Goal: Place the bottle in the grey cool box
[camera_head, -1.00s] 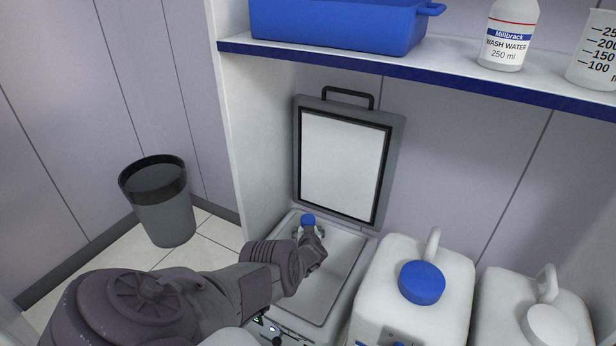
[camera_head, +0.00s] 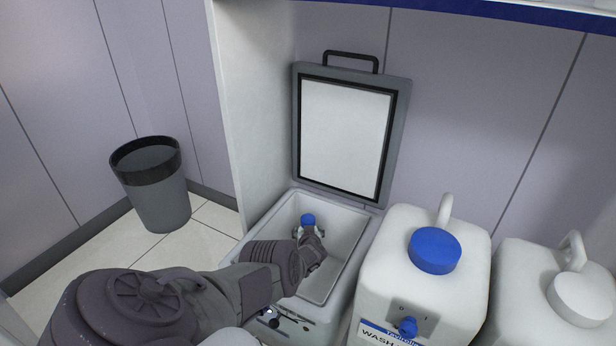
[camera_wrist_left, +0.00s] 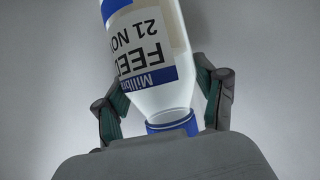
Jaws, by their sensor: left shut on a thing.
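The bottle (camera_wrist_left: 150,55) is whitish with a blue cap and a label reading "FEED" and "21 NO". It fills the middle of the left wrist view, between the fingers of my left gripper (camera_wrist_left: 165,105), which is shut on it. In the head view the blue cap (camera_head: 308,220) shows just beyond my left gripper (camera_head: 308,236), inside the opening of the grey cool box (camera_head: 352,225). The lid (camera_head: 345,140) stands open at the back. My wrist hides most of the bottle there, and I cannot tell whether it touches the floor of the box.
A white canister with a blue cap (camera_head: 435,250) stands close right of the box, and another with a white cap (camera_head: 580,298) further right. A white side panel (camera_head: 250,110) rises at the left. A grey bin (camera_head: 155,190) stands on the floor. A shelf edge (camera_head: 450,8) runs above.

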